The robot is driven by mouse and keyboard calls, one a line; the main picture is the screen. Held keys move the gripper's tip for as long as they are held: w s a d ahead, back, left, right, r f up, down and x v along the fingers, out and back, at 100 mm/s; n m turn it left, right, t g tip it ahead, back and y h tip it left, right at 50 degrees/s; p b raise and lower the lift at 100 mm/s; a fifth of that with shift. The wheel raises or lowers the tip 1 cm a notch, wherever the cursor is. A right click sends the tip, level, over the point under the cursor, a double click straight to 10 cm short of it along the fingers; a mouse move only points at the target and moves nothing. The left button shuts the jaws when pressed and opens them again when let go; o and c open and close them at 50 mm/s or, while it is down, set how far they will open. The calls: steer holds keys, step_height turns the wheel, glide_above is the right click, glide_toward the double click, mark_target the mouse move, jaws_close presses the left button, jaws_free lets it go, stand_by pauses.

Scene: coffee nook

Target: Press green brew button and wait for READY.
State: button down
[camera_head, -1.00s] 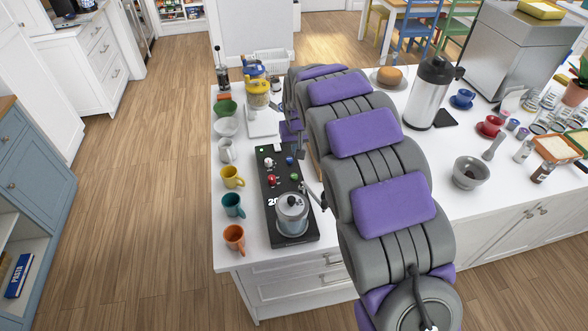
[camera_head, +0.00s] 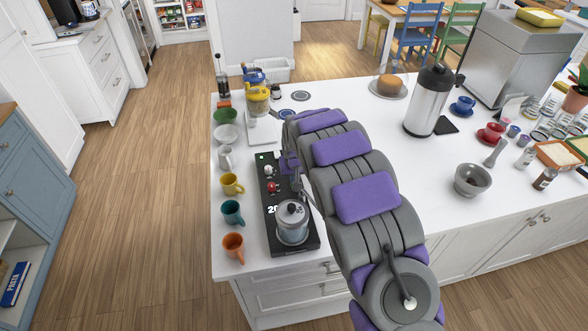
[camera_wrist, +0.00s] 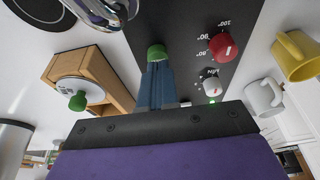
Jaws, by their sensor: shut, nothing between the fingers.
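The black brew machine (camera_head: 281,235) stands on the white counter with a glass pot (camera_head: 292,222) at its near end. Its panel, also in the wrist view (camera_wrist: 185,25), carries a red knob (camera_wrist: 224,47), a white knob (camera_wrist: 212,88) and a green button (camera_wrist: 157,51). My gripper (camera_wrist: 156,66) is shut and empty, its fingertips right at the green button; I cannot tell whether they touch or press it. In the head view my arm hides the button and fingertips. A small green light (camera_head: 262,156) glows at the panel's far end. Part of a "20" shows; no READY is readable.
A wooden box (camera_wrist: 95,75) with a white round top and green knob stands beside the machine. Several mugs, including a yellow one (camera_head: 232,184), line the counter's left edge. A grey bowl (camera_head: 472,180) and a steel flask (camera_head: 428,100) stand to the right.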

steer(key=shift+f, duration=1.15)
steer(key=shift+s+d+f, duration=0.1)
steer(key=shift+s+f, duration=0.05)
steer(key=shift+r, duration=0.4)
steer(key=w+a+p+v, duration=0.1)
steer(key=p+v, duration=0.1)
steer(key=v, duration=1.1)
steer(key=shift+d+r, duration=0.3)
steer(key=shift+r, duration=0.05)
